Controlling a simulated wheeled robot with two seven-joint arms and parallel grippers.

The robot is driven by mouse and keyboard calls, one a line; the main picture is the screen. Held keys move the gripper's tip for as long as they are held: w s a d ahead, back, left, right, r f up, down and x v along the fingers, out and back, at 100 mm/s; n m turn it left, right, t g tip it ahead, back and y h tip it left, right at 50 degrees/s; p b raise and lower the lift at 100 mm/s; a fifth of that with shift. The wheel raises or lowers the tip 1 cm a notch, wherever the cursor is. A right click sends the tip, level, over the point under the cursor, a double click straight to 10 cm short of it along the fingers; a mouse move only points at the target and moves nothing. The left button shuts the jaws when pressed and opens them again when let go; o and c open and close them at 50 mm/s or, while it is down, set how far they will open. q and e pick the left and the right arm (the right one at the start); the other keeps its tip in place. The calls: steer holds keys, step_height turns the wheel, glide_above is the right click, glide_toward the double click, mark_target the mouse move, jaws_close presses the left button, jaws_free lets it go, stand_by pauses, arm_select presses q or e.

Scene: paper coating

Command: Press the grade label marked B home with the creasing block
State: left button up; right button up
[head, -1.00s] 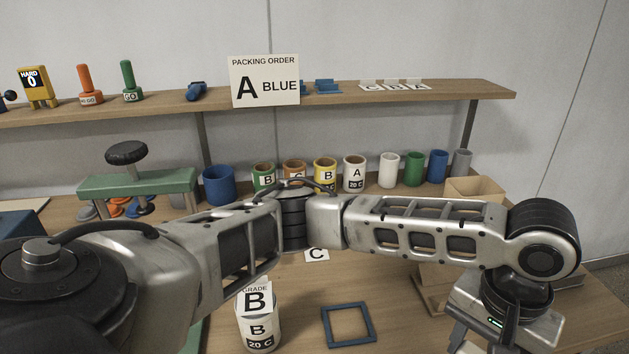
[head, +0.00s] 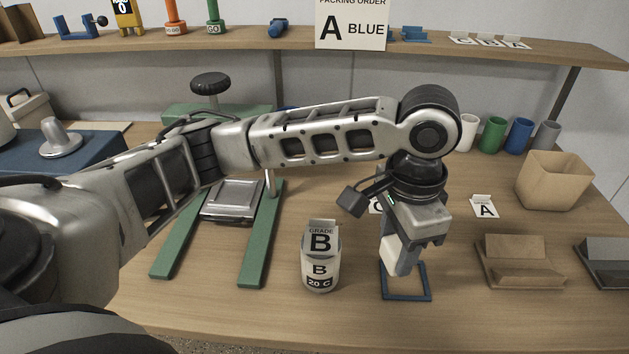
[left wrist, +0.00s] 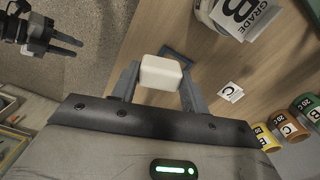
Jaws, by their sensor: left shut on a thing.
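The white creasing block (left wrist: 162,72) is held between the two fingers of my left gripper (left wrist: 158,88). In the head view my left gripper (head: 400,262), with the white block (head: 391,252), points down over the blue square frame (head: 408,297) on the table; its height above the table is hard to judge. The grade label marked B (head: 321,241) stands upright at the top of a white pot (head: 319,271) marked B 20 C, left of the gripper and apart from it. In the left wrist view my right gripper (left wrist: 80,48) is open and empty.
A green-legged press (head: 262,235) stands left of the pot. Labels C and A (head: 485,208) lie behind on the table. Brown holder (head: 518,262) and tan bin (head: 553,180) are at the right. The table front is clear.

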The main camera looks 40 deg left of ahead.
arm_select(q)
steer(key=a+r+m, duration=0.1)
steer(key=a+m, duration=0.2)
steer(key=m, duration=0.4)
steer(key=s+a+m, duration=0.1)
steer(key=a+m, duration=0.3)
steer(key=m, duration=0.3)
steer(key=s+a+r+m+b, duration=0.1)
steer(key=a+m, duration=0.3)
steer(key=m, duration=0.3)
steer(key=shift+a+r, duration=0.25)
steer(key=shift+r, duration=0.1)
step_height(320, 180, down, 2)
steer(key=shift+b, duration=1.15)
steer(key=shift+f+b, duration=0.45)
steer(key=shift+b, duration=0.1)
arm_select(e)
steer(key=shift+w+a+f, duration=0.1)
steer(key=shift+a+f, duration=0.15)
steer(key=shift+f, duration=0.3)
steer(key=shift+w+a+f, duration=0.1)
steer(key=shift+a+f, duration=0.1)
steer(key=shift+f, duration=0.3)
steer(key=shift+r, duration=0.1)
steer(key=shift+s+d, duration=0.1)
